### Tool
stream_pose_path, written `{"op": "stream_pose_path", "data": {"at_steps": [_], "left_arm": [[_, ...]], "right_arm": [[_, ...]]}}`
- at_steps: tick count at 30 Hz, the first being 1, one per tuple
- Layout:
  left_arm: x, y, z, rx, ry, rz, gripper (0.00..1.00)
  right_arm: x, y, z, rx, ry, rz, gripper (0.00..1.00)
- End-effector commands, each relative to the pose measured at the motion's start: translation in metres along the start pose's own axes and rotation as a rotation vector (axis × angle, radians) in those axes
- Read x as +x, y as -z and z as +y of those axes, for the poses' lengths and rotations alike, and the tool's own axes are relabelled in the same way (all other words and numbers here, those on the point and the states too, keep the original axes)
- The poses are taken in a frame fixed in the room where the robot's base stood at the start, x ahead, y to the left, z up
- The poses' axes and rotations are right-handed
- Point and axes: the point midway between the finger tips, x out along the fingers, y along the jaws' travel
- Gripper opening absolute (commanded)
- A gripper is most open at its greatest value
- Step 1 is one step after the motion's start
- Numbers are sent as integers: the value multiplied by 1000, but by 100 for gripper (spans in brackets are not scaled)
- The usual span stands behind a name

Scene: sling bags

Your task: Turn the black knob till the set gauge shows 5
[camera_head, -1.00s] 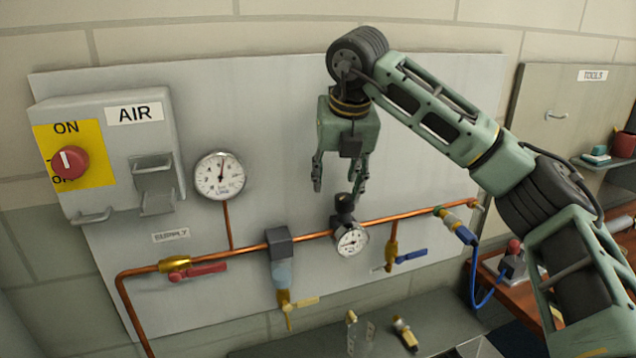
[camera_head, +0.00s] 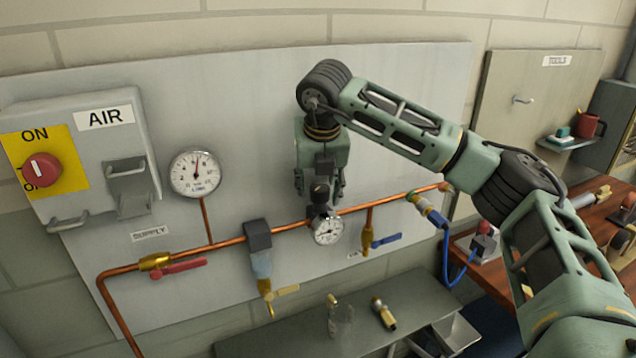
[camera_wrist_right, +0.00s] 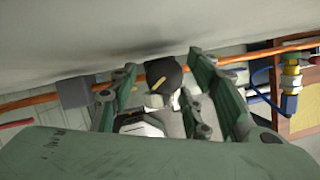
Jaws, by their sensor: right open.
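The black knob (camera_head: 319,191) sits on top of the regulator on the copper pipe, and it also shows in the right wrist view as a dark round cap (camera_wrist_right: 164,76) with a yellow mark. The small round set gauge (camera_head: 328,231) hangs just below it; its needle is too small to read. My right gripper (camera_head: 322,187) points down the panel, open, with its fingers around the knob. In the right wrist view my right gripper (camera_wrist_right: 163,66) has a finger either side of the knob, with gaps visible. My left gripper is out of view.
A larger gauge (camera_head: 195,174) stands on the pipe to the left. Also close by are a filter (camera_head: 260,250), a red-handled valve (camera_head: 178,267) and a blue-handled valve (camera_head: 385,241). The AIR box (camera_head: 85,155) is at far left.

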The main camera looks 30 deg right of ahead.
Motion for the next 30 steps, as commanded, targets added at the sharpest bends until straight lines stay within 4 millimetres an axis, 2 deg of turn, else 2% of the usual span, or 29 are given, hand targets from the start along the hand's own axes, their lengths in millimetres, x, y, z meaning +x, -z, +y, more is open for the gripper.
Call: {"op": "stream_pose_path", "data": {"at_steps": [2,15,22,30], "left_arm": [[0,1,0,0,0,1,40],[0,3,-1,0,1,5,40],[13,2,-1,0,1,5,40],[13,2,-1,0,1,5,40]], "right_arm": [[0,0,0,0,0,0,43],[0,0,1,-1,-2,0,4],[2,0,3,93,36,0,4],[-1,-1,3,126,49,-1,4]]}}
